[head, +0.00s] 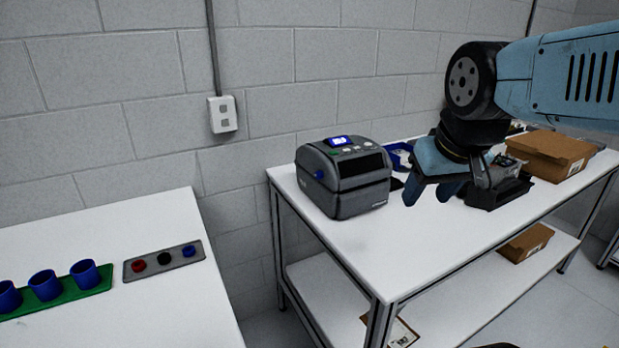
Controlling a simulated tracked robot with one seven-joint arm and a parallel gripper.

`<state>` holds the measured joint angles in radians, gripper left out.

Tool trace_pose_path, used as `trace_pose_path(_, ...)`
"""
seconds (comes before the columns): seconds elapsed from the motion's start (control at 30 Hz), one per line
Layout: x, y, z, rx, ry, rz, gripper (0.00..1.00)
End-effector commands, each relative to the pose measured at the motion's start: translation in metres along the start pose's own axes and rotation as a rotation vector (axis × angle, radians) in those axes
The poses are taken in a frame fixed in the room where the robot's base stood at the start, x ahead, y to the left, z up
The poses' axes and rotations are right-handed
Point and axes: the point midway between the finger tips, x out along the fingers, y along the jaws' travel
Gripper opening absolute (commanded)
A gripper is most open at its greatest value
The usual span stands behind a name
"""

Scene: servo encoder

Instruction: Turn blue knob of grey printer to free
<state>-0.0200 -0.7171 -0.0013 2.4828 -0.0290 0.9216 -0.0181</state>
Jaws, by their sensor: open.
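The grey printer (344,178) stands on the white table at the middle of the head view. It has a small lit blue screen on top and a dark front slot.
The white table (420,255) also bears a dark device (497,190) and a cardboard box (548,154) at right. At left, another white table (150,225) holds a green tray (70,292) with blue cups and a grey strip (190,259) with coloured buttons. A gap separates the tables.

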Motion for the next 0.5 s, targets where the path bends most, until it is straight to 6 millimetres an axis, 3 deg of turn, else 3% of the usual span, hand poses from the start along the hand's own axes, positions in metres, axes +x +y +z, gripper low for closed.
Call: trace_pose_path(0.5, 0.055, -0.007, -0.067, -0.610, -0.419, 0.166, 0.54)
